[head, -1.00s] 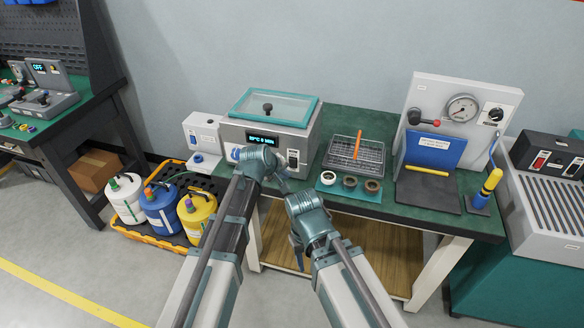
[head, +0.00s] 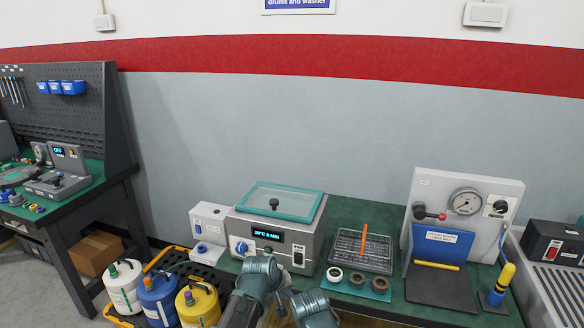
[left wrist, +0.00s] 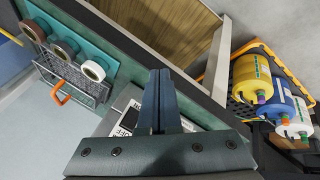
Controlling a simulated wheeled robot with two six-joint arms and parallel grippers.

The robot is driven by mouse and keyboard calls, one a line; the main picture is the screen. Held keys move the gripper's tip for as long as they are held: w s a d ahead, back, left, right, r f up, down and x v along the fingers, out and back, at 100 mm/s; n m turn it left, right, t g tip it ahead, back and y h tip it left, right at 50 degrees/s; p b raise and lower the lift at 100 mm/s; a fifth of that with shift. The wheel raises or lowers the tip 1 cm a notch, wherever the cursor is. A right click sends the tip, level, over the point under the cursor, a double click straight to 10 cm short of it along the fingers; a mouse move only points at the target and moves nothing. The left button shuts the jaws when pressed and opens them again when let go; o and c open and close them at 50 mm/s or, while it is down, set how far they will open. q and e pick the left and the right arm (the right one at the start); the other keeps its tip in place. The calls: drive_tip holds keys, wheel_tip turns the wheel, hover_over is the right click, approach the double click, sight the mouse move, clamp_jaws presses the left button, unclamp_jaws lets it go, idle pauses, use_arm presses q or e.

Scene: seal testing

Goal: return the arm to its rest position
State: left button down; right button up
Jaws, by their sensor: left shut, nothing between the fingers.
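My left arm reaches up from the bottom edge of the head view. Its grey-teal wrist (head: 262,272) is in front of the lower front of the bath unit, and its fingers are hard to make out there. In the left wrist view my left gripper (left wrist: 158,78) shows two dark blue fingers pressed together with nothing between them. My right arm's wrist (head: 313,303) shows at the bottom of the head view, just right of the left one. The right fingers cannot be made out, and both forearms are mostly cut off by the frame.
The bath unit (head: 268,237) with a teal-rimmed lid stands on the green bench. Right of it are a wire rack (head: 375,252), several rings (head: 357,279) and a gauge panel (head: 464,203). Drums (head: 158,298) stand in a yellow-edged tray at lower left.

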use_arm(q)
drive_tip(key=s+a+m+g+y+p, duration=0.1)
drive_tip(key=s+m, duration=0.3)
drive_tip(key=s, duration=0.6)
drive_tip(key=s+a+m+g+y+p, duration=0.1)
drive_tip(key=s+a+m+g+y, duration=0.2)
drive_tip(key=s, duration=0.7)
drive_tip(key=shift+a+m+g+y, duration=0.3)
drive_tip(key=shift+a+m+g, duration=0.1)
drive_tip(key=shift+a+g, duration=0.25)
